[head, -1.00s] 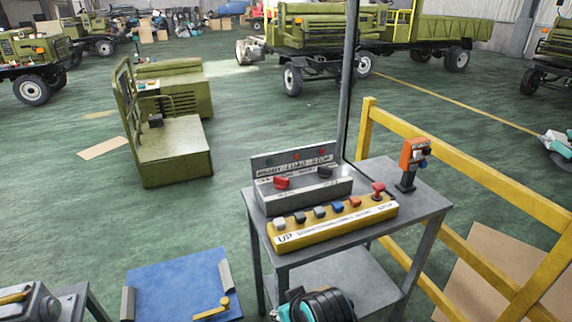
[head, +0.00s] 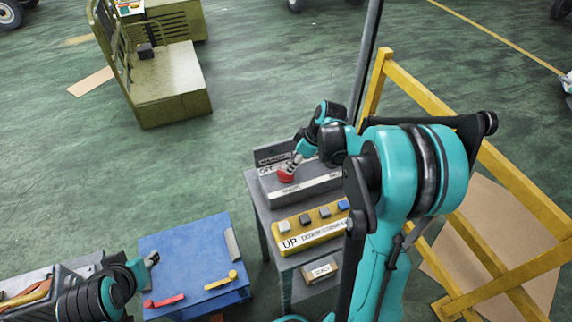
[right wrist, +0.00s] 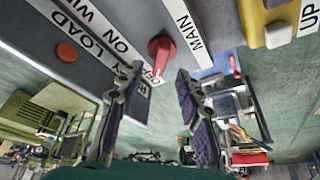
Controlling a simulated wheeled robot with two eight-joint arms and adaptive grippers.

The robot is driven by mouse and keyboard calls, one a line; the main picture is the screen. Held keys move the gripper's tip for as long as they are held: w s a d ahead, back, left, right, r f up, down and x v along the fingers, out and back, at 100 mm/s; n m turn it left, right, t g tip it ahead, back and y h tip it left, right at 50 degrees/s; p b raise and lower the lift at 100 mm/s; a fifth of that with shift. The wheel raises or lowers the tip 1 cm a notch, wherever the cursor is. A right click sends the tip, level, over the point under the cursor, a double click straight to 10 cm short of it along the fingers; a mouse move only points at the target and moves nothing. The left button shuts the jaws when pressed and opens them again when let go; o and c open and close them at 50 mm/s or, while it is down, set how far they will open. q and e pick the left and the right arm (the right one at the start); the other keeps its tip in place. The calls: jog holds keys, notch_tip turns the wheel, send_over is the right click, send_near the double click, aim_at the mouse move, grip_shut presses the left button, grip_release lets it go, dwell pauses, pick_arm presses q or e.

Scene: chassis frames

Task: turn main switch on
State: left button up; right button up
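The main switch is a red rotary knob (head: 286,175) on the left part of a grey control box (head: 307,187). In the right wrist view the red knob (right wrist: 161,50) sits beside a "MAIN" label, with its end toward a small label that seems to read "OFF". My right gripper (head: 295,163) is right at the knob in the head view. In the right wrist view its two fingers (right wrist: 157,78) are apart, with the knob just beyond and between them; contact is not clear. My left gripper (head: 152,260) is over the blue table, far from the switch; its fingers are too small to read.
A yellow button box (head: 311,229) stands in front of the grey box on the metal stand. A yellow railing (head: 515,178) is on the right. A blue table (head: 186,246) with red and yellow handles is at the lower left. My right arm hides the stand's right side.

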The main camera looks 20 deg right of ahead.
aim_at(286, 175)
jog(key=b+x, duration=0.1)
jog(key=x, duration=0.5)
jog(key=shift+r, duration=0.1)
grip_shut()
